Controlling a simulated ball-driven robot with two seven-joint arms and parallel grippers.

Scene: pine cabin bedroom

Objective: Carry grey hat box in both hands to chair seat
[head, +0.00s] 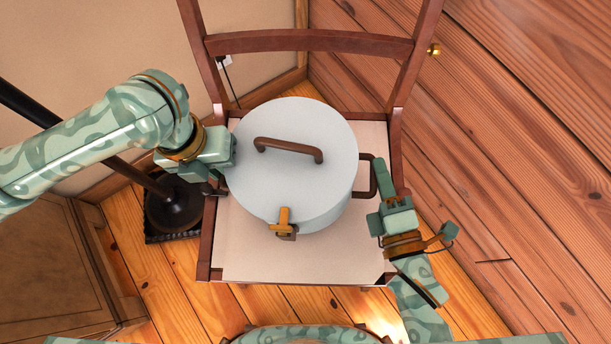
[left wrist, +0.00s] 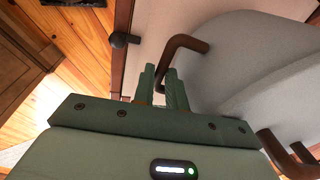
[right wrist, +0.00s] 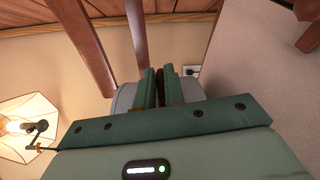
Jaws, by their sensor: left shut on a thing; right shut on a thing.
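The grey hat box (head: 310,180) is round, with a brown handle on its lid and a brass clasp at its front. It is over the pale chair seat (head: 260,262) in the head view, lid up; I cannot tell whether it touches the seat. My left gripper (head: 230,152) is at its left side, shut on the brown side handle, which shows in the left wrist view (left wrist: 187,42). My right gripper (head: 382,184) is shut on the right side handle (head: 366,176). In the right wrist view the box (right wrist: 125,96) is mostly hidden behind the fingers.
The chair's brown backrest (head: 310,41) rises behind the box. A dark lamp stand (head: 176,208) is close to the seat's left side, below my left arm. A wooden cabinet (head: 50,255) is at lower left. Plank floor shows in front, and a plank wall is at right.

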